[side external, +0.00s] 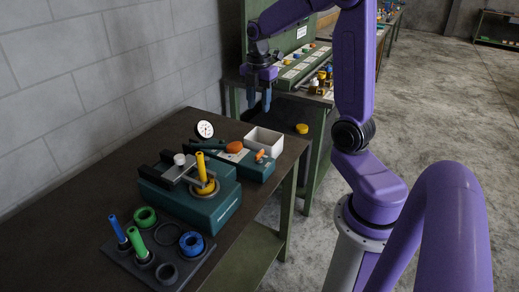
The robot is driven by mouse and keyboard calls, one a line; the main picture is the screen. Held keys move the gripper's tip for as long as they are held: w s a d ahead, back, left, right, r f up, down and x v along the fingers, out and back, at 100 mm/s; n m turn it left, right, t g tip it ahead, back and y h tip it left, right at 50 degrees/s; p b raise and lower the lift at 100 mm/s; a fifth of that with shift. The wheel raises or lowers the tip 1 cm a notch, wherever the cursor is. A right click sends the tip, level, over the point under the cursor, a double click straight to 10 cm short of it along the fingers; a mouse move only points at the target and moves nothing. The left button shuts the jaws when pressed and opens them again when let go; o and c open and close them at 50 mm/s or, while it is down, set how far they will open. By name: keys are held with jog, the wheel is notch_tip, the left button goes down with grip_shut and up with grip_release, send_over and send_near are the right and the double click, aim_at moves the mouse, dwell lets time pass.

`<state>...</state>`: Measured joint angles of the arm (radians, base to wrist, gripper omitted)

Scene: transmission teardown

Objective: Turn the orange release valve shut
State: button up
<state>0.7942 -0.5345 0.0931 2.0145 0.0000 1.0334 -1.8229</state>
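A small orange handle (260,155), which looks like the release valve, sits on the right end of a dark green unit (257,171) on the near table. Its exact angle is too small to tell. A rounder orange piece (235,147) sits on the same unit, to the left of the handle. My gripper (259,107) hangs in the air with its fingers pointing down. Its two blue fingers are apart with nothing between them. In the picture it is above the handle, clearly apart from it.
A white open box (263,141) stands close behind the orange handle. A round dial gauge (204,129) stands to the left. A green press-like fixture (205,208) with a yellow rod and a dark tray (130,262) of blue and green parts lie nearer. A second bench (290,90) stands behind.

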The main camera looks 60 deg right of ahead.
aim_at(260, 152)
jog(key=f, duration=1.7)
jog(key=shift+d+f, duration=0.2)
jog(key=shift+d, duration=0.05)
grip_shut()
